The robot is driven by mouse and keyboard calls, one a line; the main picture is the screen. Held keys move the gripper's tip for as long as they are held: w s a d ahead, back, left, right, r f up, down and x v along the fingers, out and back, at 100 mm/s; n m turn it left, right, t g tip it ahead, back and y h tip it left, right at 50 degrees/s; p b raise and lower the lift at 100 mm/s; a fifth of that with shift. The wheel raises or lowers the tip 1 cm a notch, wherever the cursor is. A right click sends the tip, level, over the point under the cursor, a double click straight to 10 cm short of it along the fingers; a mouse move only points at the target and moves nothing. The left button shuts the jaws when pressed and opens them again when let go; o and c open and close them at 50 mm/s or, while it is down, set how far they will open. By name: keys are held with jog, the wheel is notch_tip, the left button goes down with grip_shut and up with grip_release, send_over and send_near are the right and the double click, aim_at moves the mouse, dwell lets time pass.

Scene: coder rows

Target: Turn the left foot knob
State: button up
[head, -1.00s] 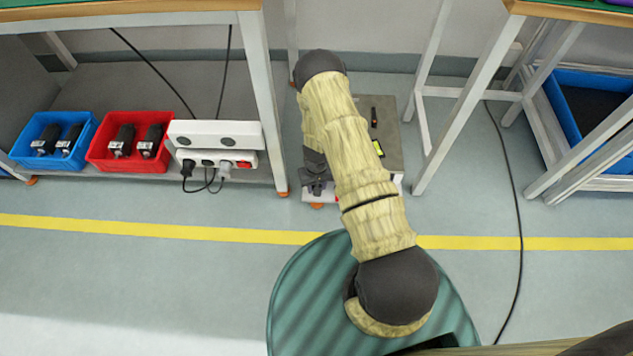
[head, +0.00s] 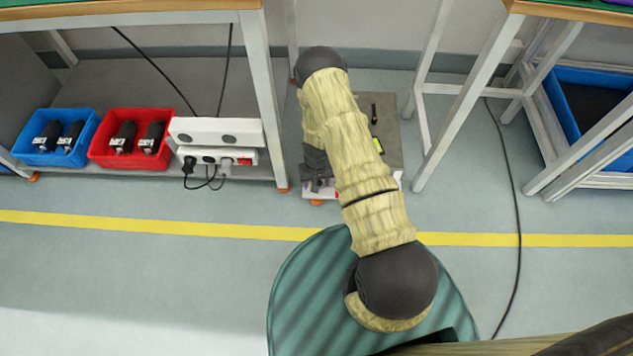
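A grey box-shaped unit (head: 393,150) stands on the floor between the two benches, largely covered by my arm. An orange foot knob (head: 317,202) shows low at its front left corner. My gripper (head: 318,187) is at the unit's front left, just above the orange foot in the picture. Its fingers are small and dark, and I cannot tell whether they are apart or touch the knob. A small red part (head: 338,196) shows on the unit's front beside my arm.
The left bench leg (head: 266,110) stands close to the left of my gripper, with an orange foot (head: 283,190). A white power strip (head: 216,157), a red bin (head: 100,152) and a blue bin (head: 30,152) sit on its shelf. A cable (head: 518,220) lies on the right floor.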

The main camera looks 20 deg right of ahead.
notch_tip(320, 180, up, 17)
jog(key=p, duration=0.7)
jog(key=s+a+r+t+p, duration=0.1)
jog(key=s+r+p, duration=0.2)
jog(key=r, duration=2)
jog(key=s+r+n+t+p, duration=0.1)
jog(key=s+r+t+p, duration=0.1)
jog(key=s+r, duration=1.15)
notch_tip(320, 180, up, 39)
jog(key=w+p, duration=0.2)
jog(key=p, duration=3.5)
jog(key=shift+d+p, duration=0.3)
jog(key=shift+d, duration=0.1)
